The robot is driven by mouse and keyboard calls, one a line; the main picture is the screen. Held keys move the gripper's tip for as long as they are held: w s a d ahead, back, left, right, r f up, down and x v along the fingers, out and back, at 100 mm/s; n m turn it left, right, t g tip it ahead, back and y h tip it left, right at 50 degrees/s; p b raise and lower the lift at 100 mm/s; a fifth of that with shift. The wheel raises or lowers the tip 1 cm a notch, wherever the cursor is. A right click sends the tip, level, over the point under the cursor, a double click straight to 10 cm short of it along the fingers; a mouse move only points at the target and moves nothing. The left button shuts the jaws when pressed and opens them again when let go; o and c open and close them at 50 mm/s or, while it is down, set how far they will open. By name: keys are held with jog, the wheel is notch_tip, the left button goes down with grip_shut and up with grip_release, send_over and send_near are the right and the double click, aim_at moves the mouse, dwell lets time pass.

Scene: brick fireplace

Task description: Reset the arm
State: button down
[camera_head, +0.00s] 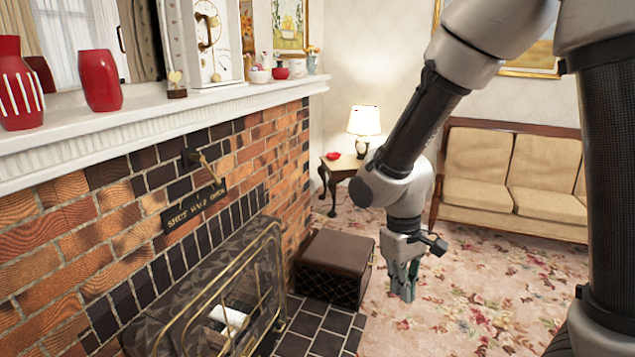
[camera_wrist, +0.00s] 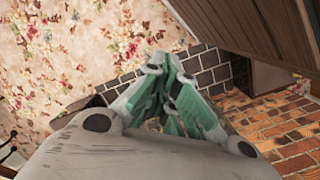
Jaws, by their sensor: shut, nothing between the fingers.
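My gripper (camera_head: 404,290) hangs from my arm and points down above the floral carpet, to the right of the brown box in the head view. In the wrist view my gripper (camera_wrist: 172,125) has its green-grey fingers drawn together. It is shut with nothing held. My arm is bent, with its forearm slanting down from the upper right. No other object is named by the task.
A brick fireplace (camera_head: 125,225) with a white mantel (camera_head: 130,125) stands at left. A brown box (camera_head: 330,265) sits on dark hearth tiles (camera_head: 318,325). A side table (camera_head: 345,167) with a lamp (camera_head: 364,122) and a beige sofa (camera_head: 510,180) stand behind. Carpet (camera_head: 480,300) at right is clear.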

jog(key=s+d+r+m+t, duration=0.2)
jog(key=s+d+r, duration=0.1)
jog(key=d+r, duration=0.3)
jog(key=s+d+r+m+t, duration=0.1)
jog(key=s+d+r+m, duration=0.1)
jog(key=s+d+r, duration=0.2)
jog(key=s+d+r+m+t+y, duration=0.1)
jog(key=s+d+r+t, duration=0.1)
jog(key=d+r, duration=0.7)
jog(key=shift+s+r+m+t, duration=0.3)
jog(key=shift+s+r+m, duration=0.1)
jog(key=shift+s+r, duration=0.4)
jog(key=shift+w+a, duration=0.1)
jog(key=shift+a, duration=0.05)
